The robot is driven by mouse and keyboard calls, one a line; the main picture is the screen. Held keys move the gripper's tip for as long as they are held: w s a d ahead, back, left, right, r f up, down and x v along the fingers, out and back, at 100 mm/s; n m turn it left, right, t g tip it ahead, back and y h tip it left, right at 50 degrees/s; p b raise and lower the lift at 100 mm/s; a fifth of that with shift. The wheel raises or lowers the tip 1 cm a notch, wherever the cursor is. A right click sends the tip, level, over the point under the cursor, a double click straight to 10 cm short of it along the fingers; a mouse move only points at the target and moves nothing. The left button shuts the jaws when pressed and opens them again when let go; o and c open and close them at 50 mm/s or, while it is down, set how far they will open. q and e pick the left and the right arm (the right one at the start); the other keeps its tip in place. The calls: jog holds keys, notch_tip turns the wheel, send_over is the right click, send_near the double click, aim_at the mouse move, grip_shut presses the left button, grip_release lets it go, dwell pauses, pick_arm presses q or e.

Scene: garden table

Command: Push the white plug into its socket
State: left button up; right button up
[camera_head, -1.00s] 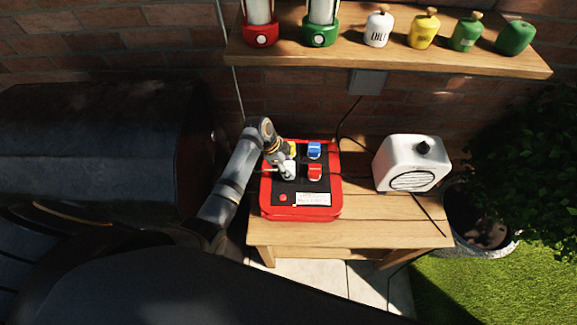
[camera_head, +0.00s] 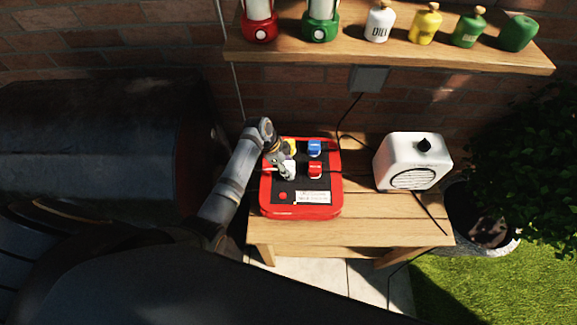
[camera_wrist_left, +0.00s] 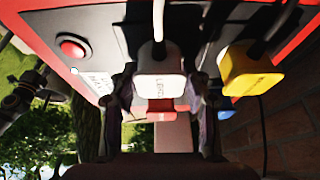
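The white plug (camera_wrist_left: 159,82) has a cord and some lettering. In the left wrist view it stands at the black-topped panel of the red socket box (camera_head: 301,212), between the fingers of my left gripper (camera_wrist_left: 162,98). Narrow gaps seem to show beside the plug, so the fingers look open around it. In the head view my left gripper (camera_head: 284,170) reaches down over the box's left side and partly covers the white plug (camera_head: 290,167). The socket under the plug is hidden, and I cannot tell how deep the plug sits. My right gripper is out of view.
A yellow plug (camera_wrist_left: 250,72) is close beside the right finger in the wrist view. Blue (camera_head: 314,147) and red (camera_head: 315,169) plugs and a red button (camera_head: 282,196) are on the box. A white heater-like appliance (camera_head: 412,162) stands right on the wooden table (camera_head: 370,231).

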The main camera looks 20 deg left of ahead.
pick_arm(q)
jog(key=o, duration=0.3)
jog(key=shift+o, duration=0.2)
jog(key=v, duration=1.2)
jog(key=shift+s, duration=0.1)
